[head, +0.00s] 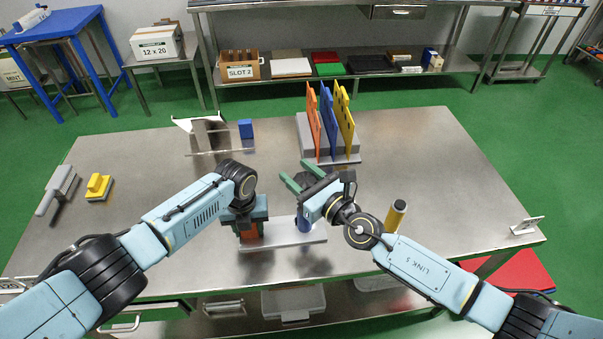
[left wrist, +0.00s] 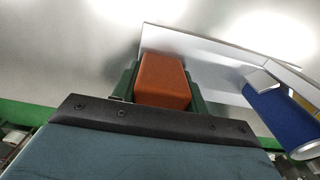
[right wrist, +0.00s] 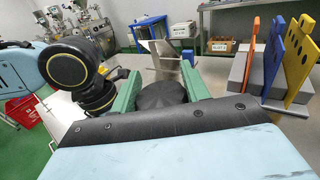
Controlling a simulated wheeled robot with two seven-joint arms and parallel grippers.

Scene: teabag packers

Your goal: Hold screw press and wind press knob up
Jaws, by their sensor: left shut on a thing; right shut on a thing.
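The screw press has a pale flat base (head: 285,238) on the steel table, with an orange block (head: 250,233) at its left end and a blue cylinder (head: 304,224) at its right. My left gripper (head: 249,226) points down and is shut on the orange block, which shows between its green fingers in the left wrist view (left wrist: 163,80). My right gripper (head: 302,177) is above the blue cylinder, its green fingers pointing away across the table. In the right wrist view it is shut on a round black knob (right wrist: 161,96). The knob is mostly hidden in the head view.
Orange, blue and yellow upright plates stand in a grey rack (head: 345,158) behind the press. A metal stand (head: 205,135) with a blue block is at the back left. A black-and-yellow cylinder (head: 396,215) stands right of my right gripper.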

